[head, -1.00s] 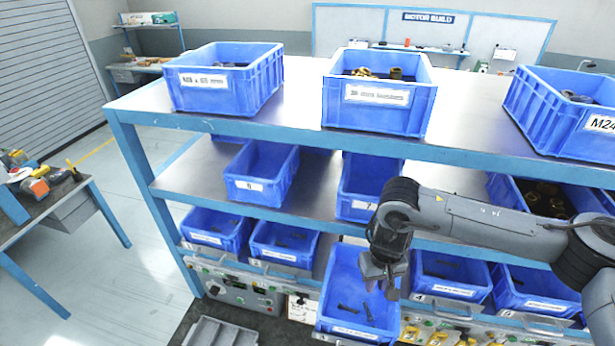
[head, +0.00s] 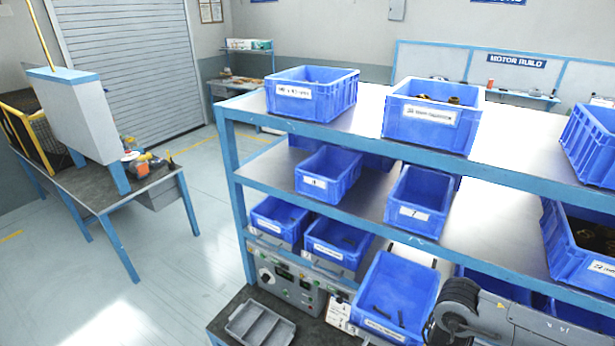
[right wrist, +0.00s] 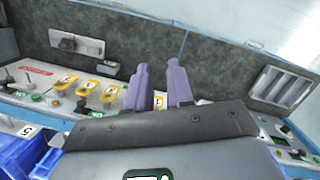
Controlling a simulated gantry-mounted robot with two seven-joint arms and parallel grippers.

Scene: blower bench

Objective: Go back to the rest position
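My right arm (head: 480,315) shows at the bottom right of the head view; its gripper is below the frame there. In the right wrist view the right gripper (right wrist: 160,75) shows two purple fingers with a narrow gap between them and nothing held. It is over the bench front with its control panel. My left gripper is in neither view. A blue bin (head: 400,285) with a few dark bolts sticks out from the lower shelf, just left of my right arm in the head view.
A blue-framed shelf rack (head: 300,128) carries several blue bins on its levels. A grey divided tray (head: 261,322) lies on the dark bench mat; it also shows in the right wrist view (right wrist: 278,88). A side table (head: 110,205) stands at left, with open floor between.

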